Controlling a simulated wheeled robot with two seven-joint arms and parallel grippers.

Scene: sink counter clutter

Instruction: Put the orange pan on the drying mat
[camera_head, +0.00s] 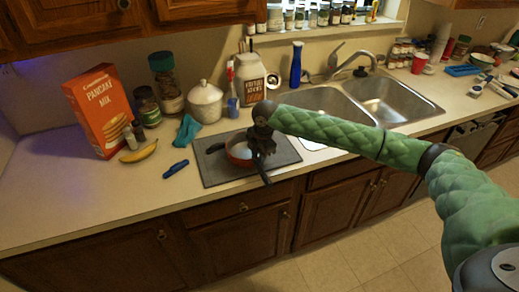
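The orange pan (233,157) shows beside and partly behind my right gripper (262,154). It has an orange-red outside and a pale inside, and a dark handle points left from it. It appears over the left-middle part of the grey drying mat (285,154); I cannot tell whether it rests on the mat or is just above it. My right gripper is at the pan's right side, pointing down. Its fingers are dark and small, so their opening and any hold on the pan are unclear. My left gripper is not in view.
A blue marker-like item (176,169), a banana (138,153) and a teal cloth (187,131) lie left of the mat. A pancake mix box (100,110), jars and a white canister (205,102) stand behind. The double sink (385,100) is at right. The front-left counter is clear.

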